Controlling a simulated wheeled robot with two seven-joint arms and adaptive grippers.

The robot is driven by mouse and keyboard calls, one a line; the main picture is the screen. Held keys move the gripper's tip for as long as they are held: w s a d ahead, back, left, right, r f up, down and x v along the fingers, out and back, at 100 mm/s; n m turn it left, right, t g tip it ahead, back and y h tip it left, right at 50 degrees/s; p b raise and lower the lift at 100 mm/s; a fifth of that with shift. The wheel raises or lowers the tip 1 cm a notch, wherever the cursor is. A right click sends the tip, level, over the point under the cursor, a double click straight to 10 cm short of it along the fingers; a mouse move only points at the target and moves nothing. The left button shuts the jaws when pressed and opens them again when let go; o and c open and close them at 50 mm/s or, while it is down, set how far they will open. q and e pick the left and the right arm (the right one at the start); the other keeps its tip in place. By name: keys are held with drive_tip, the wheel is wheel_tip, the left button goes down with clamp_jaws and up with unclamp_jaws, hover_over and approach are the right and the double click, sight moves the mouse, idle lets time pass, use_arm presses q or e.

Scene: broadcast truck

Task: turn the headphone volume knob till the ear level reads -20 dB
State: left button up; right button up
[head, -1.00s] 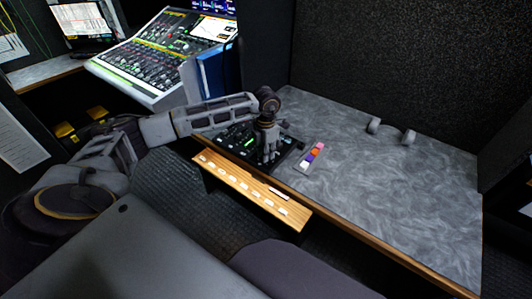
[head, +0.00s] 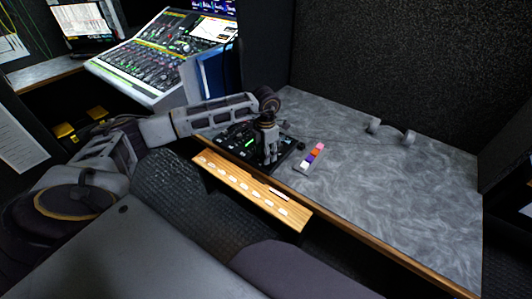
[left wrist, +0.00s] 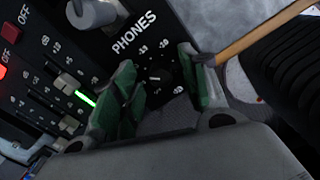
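The headphone volume knob (left wrist: 159,78) is small and black, beside the PHONES label in the left wrist view, with a ring of white numbers around it. My left gripper (left wrist: 168,92) is open, with its green-padded fingers on either side of the knob and visible gaps to it. In the head view, my left gripper (head: 267,162) points down over the black control panel (head: 232,141) and hides the knob. A green light glows on the panel, but I can make out no ear level reading. My right gripper is not in view.
Grey headphones (head: 391,133) lie at the back of the grey desk (head: 400,190). A strip of coloured blocks (head: 311,157) lies right of the panel. A wooden ledge with white labels (head: 250,190) runs along the front. A mixing console (head: 160,55) stands back left. The desk's right side is clear.

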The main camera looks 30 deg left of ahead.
use_arm(q)
wheel_tip(320, 180, up, 12)
idle(1.0)
idle(0.5)
